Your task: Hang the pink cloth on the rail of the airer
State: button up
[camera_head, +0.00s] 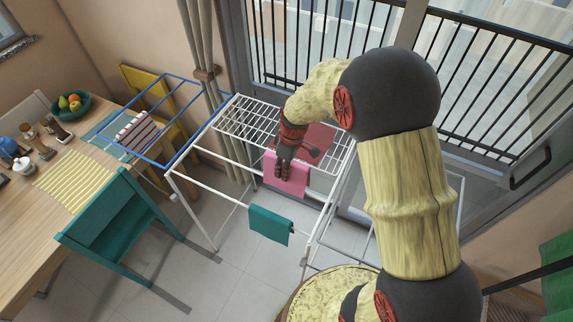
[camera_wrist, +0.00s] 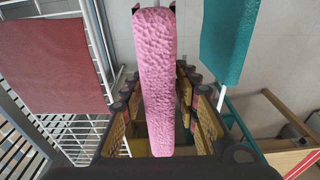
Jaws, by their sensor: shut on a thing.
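The pink cloth (camera_head: 298,181) hangs at the front of the white airer (camera_head: 232,162), below its upper slatted rack. My gripper (camera_head: 282,172) is shut on the cloth, near the rack's front edge. In the wrist view the pink cloth (camera_wrist: 157,75) is a long narrow strip between the fingers. The fingers and cloth hide the rail behind them, so I cannot tell whether the cloth lies over it or only beside it.
A dark red cloth (camera_head: 316,143) lies on the slatted rack, and a teal cloth (camera_head: 270,225) hangs on a lower front rail. A blue rack (camera_head: 165,78), teal chair (camera_head: 118,215) and dining table (camera_head: 30,225) stand left. A balcony door is behind.

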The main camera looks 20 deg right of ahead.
jog(key=shift+f+b, duration=4.3)
jog(key=shift+f, duration=2.1)
jog(key=o, duration=1.3)
jog(key=r, duration=0.8)
jog(key=s+d+r, duration=0.1)
jog(key=r, duration=0.3)
